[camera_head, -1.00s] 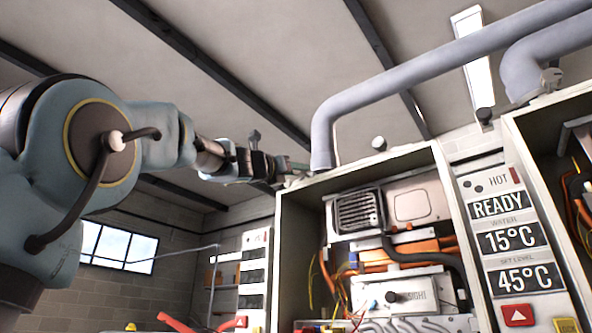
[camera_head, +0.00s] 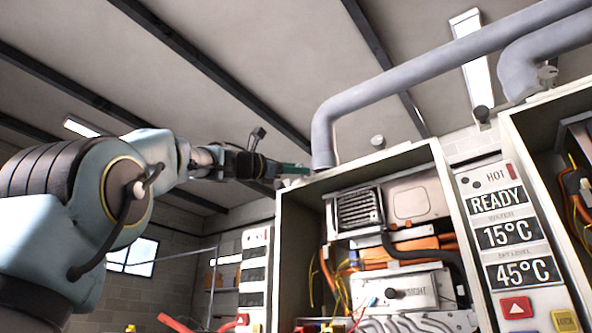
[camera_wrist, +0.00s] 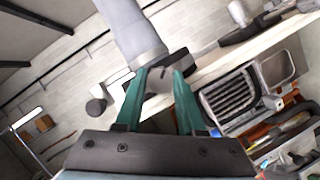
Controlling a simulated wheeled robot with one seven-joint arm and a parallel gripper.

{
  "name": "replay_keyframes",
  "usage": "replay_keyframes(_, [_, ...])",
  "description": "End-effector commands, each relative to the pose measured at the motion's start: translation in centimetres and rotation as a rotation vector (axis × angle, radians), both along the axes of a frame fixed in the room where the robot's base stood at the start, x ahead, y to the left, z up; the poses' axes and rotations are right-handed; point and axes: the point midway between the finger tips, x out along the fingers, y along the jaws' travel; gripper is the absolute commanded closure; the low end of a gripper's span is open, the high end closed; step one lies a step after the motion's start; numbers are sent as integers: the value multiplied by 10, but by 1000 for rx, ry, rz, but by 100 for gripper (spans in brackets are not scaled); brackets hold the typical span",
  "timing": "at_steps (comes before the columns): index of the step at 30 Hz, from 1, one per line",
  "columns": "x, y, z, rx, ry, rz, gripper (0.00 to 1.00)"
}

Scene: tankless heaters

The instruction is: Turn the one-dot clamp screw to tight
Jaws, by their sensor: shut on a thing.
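My gripper (camera_head: 297,169) reaches in from the left to the foot of a grey pipe (camera_head: 322,150) on top of the open heater cabinet. In the wrist view, the two teal fingers of my gripper (camera_wrist: 164,72) come together at the pipe's lower collar (camera_wrist: 148,58). They are shut on a small part there, which I take to be the clamp screw; the fingers hide most of it. No dot mark can be made out.
The open cabinet shows a grilled unit (camera_head: 358,211), orange hoses and loose wires. A display panel (camera_head: 511,235) reads READY, 15°C and 45°C. A second cabinet stands at the right edge. Free air lies left of the pipe.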

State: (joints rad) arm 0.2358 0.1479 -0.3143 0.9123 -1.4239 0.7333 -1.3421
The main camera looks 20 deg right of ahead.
Motion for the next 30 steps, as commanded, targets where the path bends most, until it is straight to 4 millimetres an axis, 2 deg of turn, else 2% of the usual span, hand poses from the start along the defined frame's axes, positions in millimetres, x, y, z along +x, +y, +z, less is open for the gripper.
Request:
replay_keyframes(21, [1, 0, 4, 326, -589, -1, 100])
replay_keyframes(30, [1, 0, 3, 420, -758, -2, 100])
